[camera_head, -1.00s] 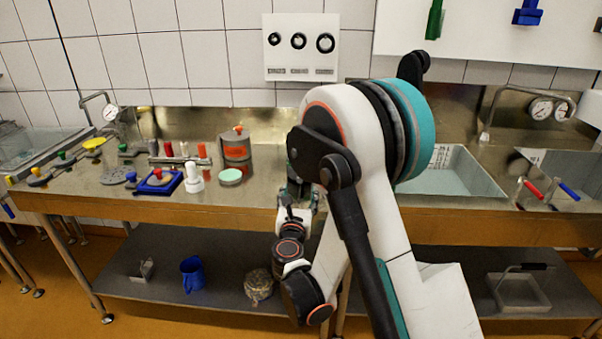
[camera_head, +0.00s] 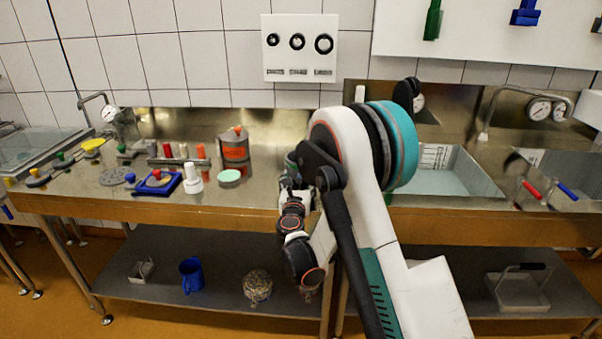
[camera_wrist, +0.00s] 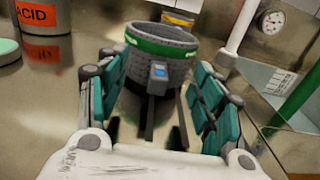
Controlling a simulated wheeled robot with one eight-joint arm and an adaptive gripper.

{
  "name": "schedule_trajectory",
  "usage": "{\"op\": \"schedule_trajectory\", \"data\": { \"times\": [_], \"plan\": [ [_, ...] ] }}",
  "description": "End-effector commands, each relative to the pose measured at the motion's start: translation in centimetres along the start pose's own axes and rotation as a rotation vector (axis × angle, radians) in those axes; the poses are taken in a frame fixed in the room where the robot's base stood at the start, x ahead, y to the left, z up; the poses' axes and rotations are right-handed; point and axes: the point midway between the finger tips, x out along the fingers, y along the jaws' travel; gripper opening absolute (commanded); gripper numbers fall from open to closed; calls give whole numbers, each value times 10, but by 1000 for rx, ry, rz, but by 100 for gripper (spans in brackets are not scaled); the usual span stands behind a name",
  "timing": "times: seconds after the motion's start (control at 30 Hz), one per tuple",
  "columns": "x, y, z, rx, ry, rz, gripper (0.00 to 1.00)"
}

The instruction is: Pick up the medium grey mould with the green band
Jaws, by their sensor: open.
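The grey mould with the green band (camera_wrist: 160,58) stands upright on the metal worktop, ahead of my gripper in the wrist view. It is a round, open-topped cup with a small blue-and-grey tag on its near side. My gripper (camera_wrist: 160,82) is open, its teal-padded fingers at the left and right of the mould's near side. I cannot tell whether either finger touches it.
Another mould with a yellow band (camera_wrist: 179,19) stands behind. An orange-labelled acid container (camera_head: 235,147) and a pale green-topped disc (camera_head: 230,177) are to the left. A white upright (camera_wrist: 240,25) and a green rod (camera_wrist: 300,95) are at the right. A sink (camera_head: 450,178) lies farther right.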

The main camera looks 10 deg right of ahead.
Motion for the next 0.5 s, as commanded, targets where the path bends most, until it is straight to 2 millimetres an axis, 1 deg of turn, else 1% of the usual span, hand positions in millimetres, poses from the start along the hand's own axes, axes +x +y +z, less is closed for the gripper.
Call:
{"op": "schedule_trajectory", "data": {
  "times": [0.03, 0.2, 0.3, 0.5],
  "plan": [
    [9, 0, -6, 0, 0, -2, 61],
    [30, 0, -5, 0, 0, -1, 61],
    [35, 0, -4, 0, 0, 0, 61],
    [36, 0, -2, 0, 0, 0, 61]
  ]
}}
